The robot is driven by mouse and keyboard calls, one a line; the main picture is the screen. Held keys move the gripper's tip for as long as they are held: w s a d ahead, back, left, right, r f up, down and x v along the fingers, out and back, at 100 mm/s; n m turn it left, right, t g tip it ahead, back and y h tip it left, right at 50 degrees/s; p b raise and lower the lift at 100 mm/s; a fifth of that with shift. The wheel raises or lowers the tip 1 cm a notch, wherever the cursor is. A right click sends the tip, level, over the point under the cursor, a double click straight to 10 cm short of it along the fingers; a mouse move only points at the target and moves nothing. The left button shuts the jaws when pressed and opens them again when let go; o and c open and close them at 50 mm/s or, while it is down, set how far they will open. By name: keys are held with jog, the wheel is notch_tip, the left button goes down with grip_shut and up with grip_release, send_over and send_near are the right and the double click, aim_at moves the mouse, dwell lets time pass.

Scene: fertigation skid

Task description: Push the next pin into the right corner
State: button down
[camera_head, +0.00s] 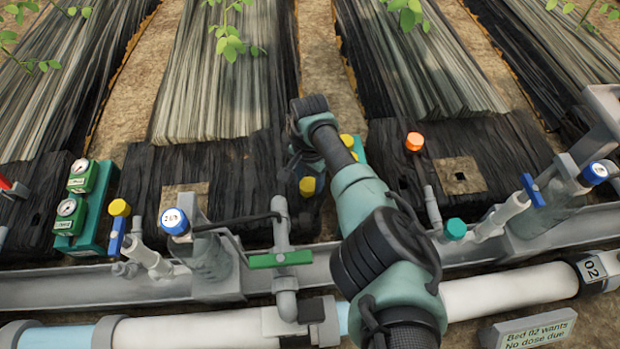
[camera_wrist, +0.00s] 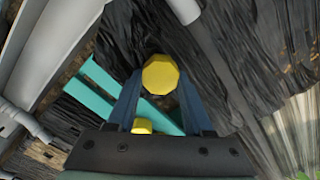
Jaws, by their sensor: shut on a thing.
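My gripper (camera_wrist: 160,92) is shut on a yellow pin (camera_wrist: 160,74), whose faceted round head shows between the fingertips in the wrist view. In the head view a yellow head (camera_head: 308,186) shows below my gripper, over the black sheet (camera_head: 240,175) of the middle bed; my arm hides much around it. A teal rack (camera_wrist: 112,88) lies behind the fingers in the wrist view, with another yellow head (camera_wrist: 142,126) near it. In the head view, the rack (camera_head: 359,149) is partly hidden behind my arm, with yellow heads (camera_head: 347,140) at it. The held pin's tip is hidden.
An orange-headed pin (camera_head: 414,141) stands in the right bed's black sheet (camera_head: 495,150), near a square cutout (camera_head: 461,175). Green gauge blocks (camera_head: 80,210) stand at left.

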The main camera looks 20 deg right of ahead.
jog(key=shift+f, duration=0.2)
dwell(0.3)
jog(key=shift+f+b, duration=0.4)
jog(key=shift+b, duration=0.05)
jog(key=shift+c, duration=1.1)
grip_release()
jog(key=shift+r, duration=0.1)
notch_tip(320, 180, up, 8)
jog(key=p, duration=0.8)
